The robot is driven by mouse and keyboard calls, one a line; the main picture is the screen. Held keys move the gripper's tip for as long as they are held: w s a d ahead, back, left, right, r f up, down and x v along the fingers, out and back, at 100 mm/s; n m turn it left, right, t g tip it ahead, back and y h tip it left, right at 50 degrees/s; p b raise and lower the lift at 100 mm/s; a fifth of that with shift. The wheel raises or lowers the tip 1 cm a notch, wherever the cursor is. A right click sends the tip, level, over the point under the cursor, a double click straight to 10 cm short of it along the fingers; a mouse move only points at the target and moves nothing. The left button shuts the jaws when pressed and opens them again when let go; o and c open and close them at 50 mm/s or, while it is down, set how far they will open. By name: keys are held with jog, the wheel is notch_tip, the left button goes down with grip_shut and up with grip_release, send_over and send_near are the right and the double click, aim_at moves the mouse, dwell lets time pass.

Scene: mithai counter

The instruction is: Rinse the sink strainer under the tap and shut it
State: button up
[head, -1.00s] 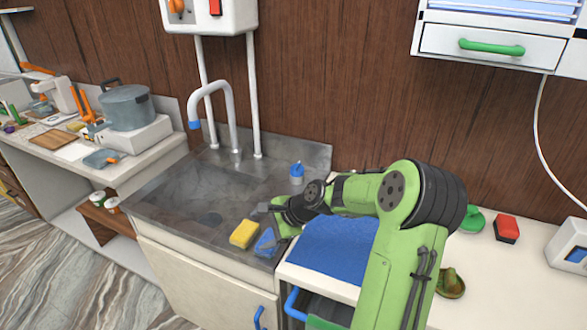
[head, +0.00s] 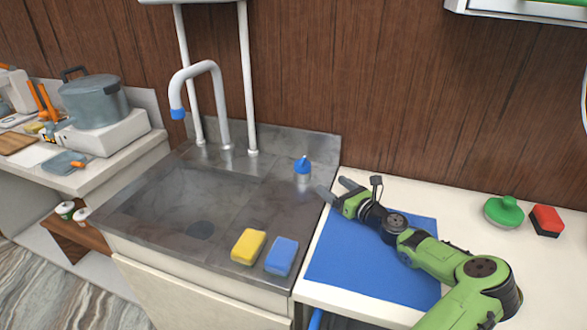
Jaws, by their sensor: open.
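The sink (head: 150,215) is a grey metal basin in the counter. A dark round patch (head: 201,230) on its floor is at the drain; I cannot tell whether it is the strainer or the bare drain. The white curved tap (head: 215,90) has a blue tip and reaches over the basin's back left; no water shows. A small grey thing with a pointed blue top (head: 303,170) stands on the sink's right ledge; I cannot tell if it is the tap's control. My gripper (head: 334,188) is open and empty, just right of it, near the sink's right edge.
A yellow sponge (head: 248,246) and a blue sponge (head: 281,257) lie on the sink's front right ledge. A blue mat (head: 350,270) lies under my arm. A green-knobbed thing (head: 503,211) and a red block (head: 547,220) sit further right. A pot (head: 95,103) stands at left.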

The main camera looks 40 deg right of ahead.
aim_at(306, 168)
jog(key=w+b, duration=0.1)
jog(key=w, duration=0.4)
jog(key=w+d+b, duration=0.1)
jog(key=w, duration=0.4)
jog(key=w+b, duration=0.1)
jog(key=w, duration=0.4)
jog(key=shift+w+d+r, duration=0.1)
jog(key=shift+d+r, duration=0.15)
jog(key=shift+d, duration=0.05)
jog(key=shift+c, duration=0.3)
jog(key=c, duration=0.9)
jog(key=shift+a+r+m+h+p, duration=0.1)
jog(key=shift+r+m+h+p, duration=0.3)
jog(key=shift+h+p, duration=0.6)
jog(key=m+h+p, duration=0.1)
jog(key=m+g+h+p, duration=0.1)
jog(key=p, duration=0.1)
jog(key=shift+f+h+p, duration=0.15)
jog(key=shift+h+p, duration=0.15)
jog(key=shift+f+m+h, duration=0.2)
jog(key=shift+m+h, duration=0.1)
